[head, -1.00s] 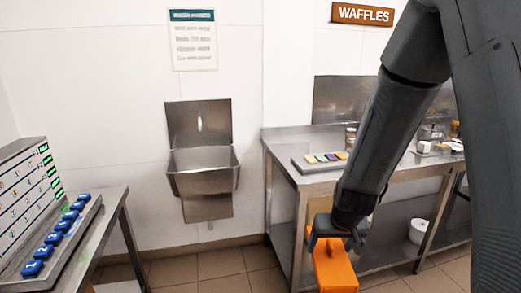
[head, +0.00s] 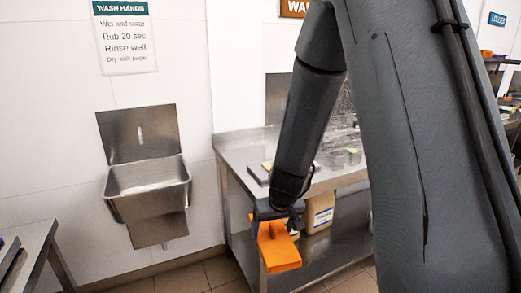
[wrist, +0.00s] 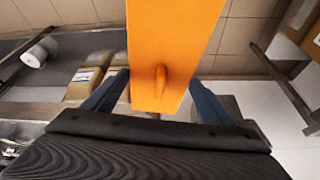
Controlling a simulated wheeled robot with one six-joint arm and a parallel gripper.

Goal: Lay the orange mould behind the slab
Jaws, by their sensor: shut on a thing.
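The orange mould (head: 279,253) is a flat orange block with a raised grip. My gripper (head: 275,212) is shut on it and holds it in the air in front of the steel bench. In the wrist view the mould (wrist: 172,50) reaches up out of the frame, and its grip sits between the two blue fingers of my gripper (wrist: 160,92). I cannot make out a slab for certain; a dark tray edge (head: 258,173) shows on the bench, mostly hidden behind my arm.
A steel bench (head: 235,150) with a lower shelf stands behind the mould, with pale containers (head: 319,212) on the shelf. A steel hand sink (head: 147,185) hangs on the wall to the left. Another table (head: 38,240) stands at the far left. Tiled floor shows between them.

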